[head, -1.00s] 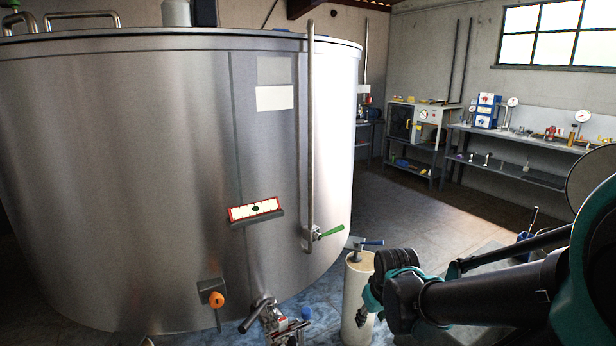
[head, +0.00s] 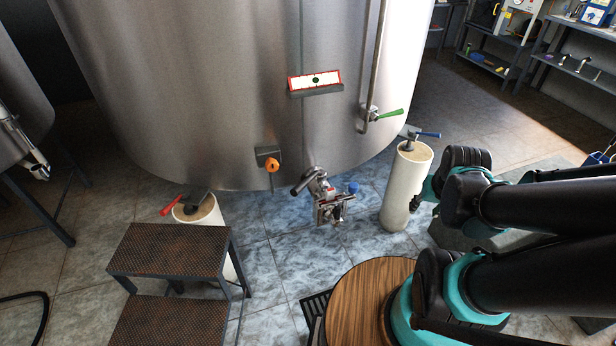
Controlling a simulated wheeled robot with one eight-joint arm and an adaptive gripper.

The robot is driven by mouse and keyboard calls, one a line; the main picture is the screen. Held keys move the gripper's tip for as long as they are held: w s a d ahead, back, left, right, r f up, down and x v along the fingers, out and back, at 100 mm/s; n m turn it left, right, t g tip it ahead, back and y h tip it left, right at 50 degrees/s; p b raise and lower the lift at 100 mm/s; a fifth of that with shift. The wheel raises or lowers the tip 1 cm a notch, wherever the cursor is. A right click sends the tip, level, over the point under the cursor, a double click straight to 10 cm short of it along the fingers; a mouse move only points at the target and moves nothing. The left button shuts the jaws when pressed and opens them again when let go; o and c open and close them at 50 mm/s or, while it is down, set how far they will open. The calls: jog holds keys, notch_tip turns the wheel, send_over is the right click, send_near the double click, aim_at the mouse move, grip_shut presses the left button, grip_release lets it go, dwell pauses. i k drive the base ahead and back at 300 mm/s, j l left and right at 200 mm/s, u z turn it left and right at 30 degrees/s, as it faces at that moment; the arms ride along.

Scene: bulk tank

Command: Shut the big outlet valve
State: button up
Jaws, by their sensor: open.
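The steel tank (head: 220,90) fills the upper middle of the head view. At its lower front a metal outlet valve assembly (head: 328,205) sticks out low over the floor. It has a thick stub with a dark end (head: 303,185) pointing left and a blue knob (head: 353,187) on its right. I cannot tell the valve's position from here. My gripper (head: 415,204) is to the right of the outlet valve, in front of a white post, apart from the valve. Its fingers are small and partly hidden by my arm; it looks empty.
A green-handled valve (head: 390,114) and an orange knob (head: 272,164) are on the tank front. Brown steps (head: 170,250) stand front left. Tiled floor is clear below the outlet.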

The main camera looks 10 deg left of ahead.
aim_at(306, 182)
jog(key=k+j, duration=0.2)
jog(key=k, duration=0.2)
jog(key=k+j+z, duration=0.1)
jog(key=k, duration=0.3)
jog(key=j, duration=0.1)
